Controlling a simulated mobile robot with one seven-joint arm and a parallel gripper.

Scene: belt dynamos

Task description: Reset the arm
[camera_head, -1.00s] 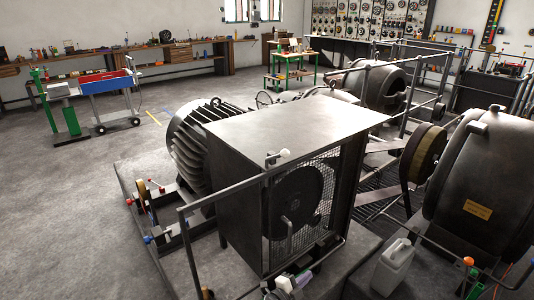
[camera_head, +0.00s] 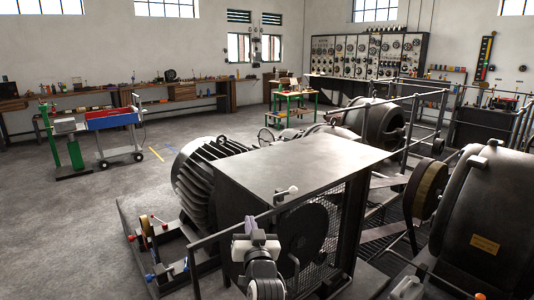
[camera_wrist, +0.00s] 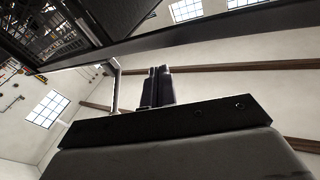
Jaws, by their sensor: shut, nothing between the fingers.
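My gripper (camera_wrist: 157,88) shows in the wrist view. Its two dark fingers are together with nothing between them, and they point up toward the wall and ceiling. In the head view my arm (camera_head: 262,247), white and grey, rises at the bottom centre in front of the railing and the mesh side of the big dark machine housing (camera_head: 300,160). I cannot clearly make out the fingers there.
A ribbed dynamo (camera_head: 195,175) adjoins the housing, and a large dark machine (camera_head: 485,215) stands at right. Railings run close to my arm. A blue and red cart (camera_head: 113,120) stands at left on open floor. Switchboards (camera_head: 370,60) line the back wall.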

